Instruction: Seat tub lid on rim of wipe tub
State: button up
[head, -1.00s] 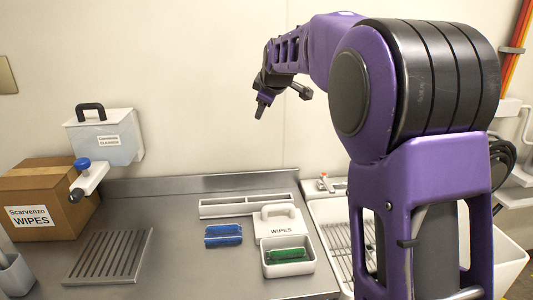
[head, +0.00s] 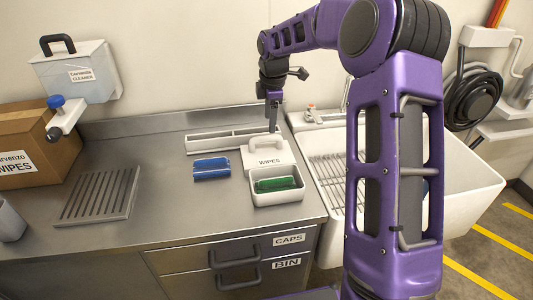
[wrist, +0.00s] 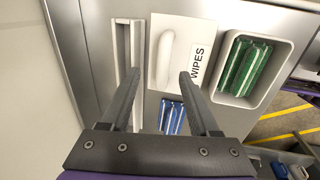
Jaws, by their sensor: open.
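The white tub lid (head: 256,161), with an arched handle and a WIPES label, lies just behind the wipe tub, off its rim. The wipe tub (head: 277,199) is an open white box on the counter with green packs inside. In the wrist view the lid (wrist: 206,28) is left of the tub (wrist: 246,99), with its handle (wrist: 165,60) between and beyond the fingertips. My gripper (head: 273,128) is open and points down above the lid's handle, holding nothing. In the wrist view my gripper (wrist: 159,75) has one finger on either side of the handle; whether they touch it is unclear.
A divided white tray (head: 205,143) lies behind the lid. Blue packs (head: 211,169) lie left of the tub. The sink (head: 420,195) is to the right. A slotted rack (head: 98,195) and a cardboard box (head: 40,150) are at left. The counter between rack and packs is clear.

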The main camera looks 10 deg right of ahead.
aim_at(268, 136)
jog(key=f, duration=0.3)
jog(key=shift+w, duration=0.25)
jog(key=f, duration=0.1)
jog(key=f+b, duration=0.1)
jog(key=f, duration=0.2)
jog(key=shift+w+a+f, duration=0.1)
jog(key=shift+a+f, duration=0.2)
jog(key=shift+a, duration=0.05)
jog(key=shift+w+f, duration=0.15)
jog(key=shift+f, duration=0.15)
grip_shut()
